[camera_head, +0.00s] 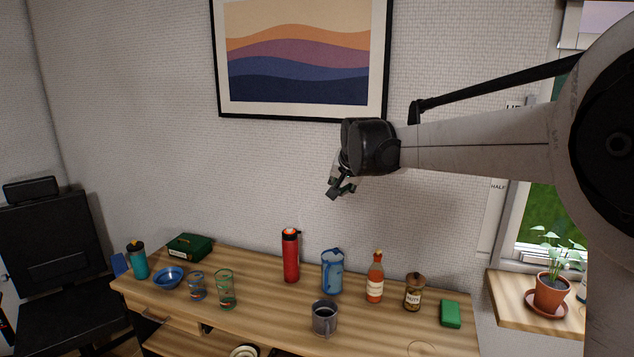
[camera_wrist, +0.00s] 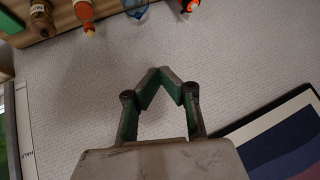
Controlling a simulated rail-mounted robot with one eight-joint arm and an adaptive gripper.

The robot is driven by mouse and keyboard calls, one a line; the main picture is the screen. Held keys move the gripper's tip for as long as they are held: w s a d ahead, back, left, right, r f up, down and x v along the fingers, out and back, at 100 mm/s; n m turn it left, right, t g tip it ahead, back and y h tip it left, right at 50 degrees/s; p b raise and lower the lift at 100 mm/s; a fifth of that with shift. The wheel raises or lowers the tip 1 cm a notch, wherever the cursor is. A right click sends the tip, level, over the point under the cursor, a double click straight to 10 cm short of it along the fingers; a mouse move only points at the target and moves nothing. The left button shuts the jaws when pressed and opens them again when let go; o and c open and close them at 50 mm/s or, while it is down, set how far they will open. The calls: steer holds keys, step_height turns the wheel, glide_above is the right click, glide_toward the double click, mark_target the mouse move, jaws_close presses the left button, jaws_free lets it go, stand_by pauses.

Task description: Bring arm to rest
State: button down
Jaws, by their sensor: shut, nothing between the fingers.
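My gripper (camera_head: 336,190) hangs in the air at the end of my raised arm, in front of the textured wall and just below the framed picture. It points down and to the left in the head view. In the wrist view my gripper (camera_wrist: 158,70) shows its green-lined fingers meeting at the tips, with nothing between them. It is well above the table and touches no object.
The wooden table (camera_head: 262,318) below holds a red bottle (camera_head: 291,257), a blue pitcher (camera_head: 332,271), a sauce bottle (camera_head: 375,280), a mug (camera_head: 325,318) and several other items. The framed picture (camera_head: 303,112) is close behind my gripper. A potted plant (camera_head: 551,291) stands at right.

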steer(key=s+d+f+n+b, duration=0.1)
steer(key=s+d, duration=0.3)
steer(key=s, duration=0.8)
steer(key=s+d+n+b, duration=0.1)
steer(key=s+d, duration=0.4)
steer(key=s, duration=0.6)
steer(key=s+d+f, duration=0.2)
steer(key=s+f, duration=0.4)
steer(key=s, duration=0.5)
steer(key=s+d+f+n+g+h+b, duration=0.1)
steer(key=s+d+f, duration=0.1)
steer(key=s+f, duration=0.5)
steer(key=s, duration=0.4)
steer(key=shift+d+f, duration=0.3)
steer(key=shift+d, duration=0.05)
